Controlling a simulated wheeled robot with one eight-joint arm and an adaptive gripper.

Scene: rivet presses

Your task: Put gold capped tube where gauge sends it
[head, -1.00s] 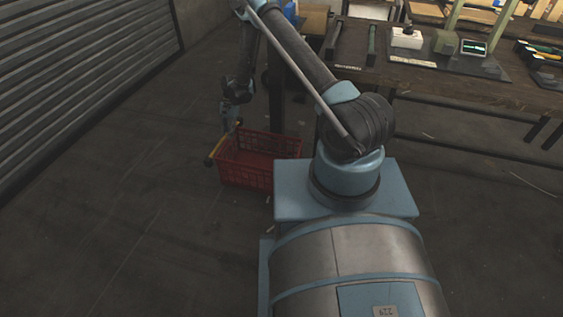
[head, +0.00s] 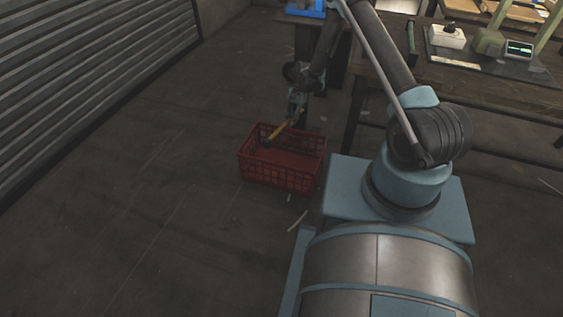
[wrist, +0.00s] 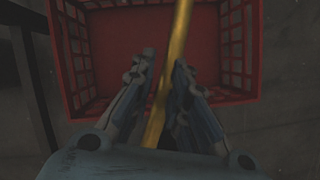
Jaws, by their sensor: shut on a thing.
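My gripper (head: 296,108) is shut on a long gold tube (head: 279,130) over the red crate (head: 275,179). The tube slants down to the left in the head view, and its dark lower end is near the crate's far left part. In the wrist view the gold tube (wrist: 177,50) runs between the fingers (wrist: 163,95) and up across the red crate (wrist: 115,45), which looks empty. I cannot tell whether the tube touches the crate. The gauge with a lit display (head: 519,48) stands on the workbench at the upper right.
The crate stands on the floor left of my base. The wooden workbench (head: 470,83) holds a dark mat and a white box (head: 447,37). A blue item (head: 305,10) is at the back. A shuttered wall (head: 90,80) is at the left; the floor between is clear.

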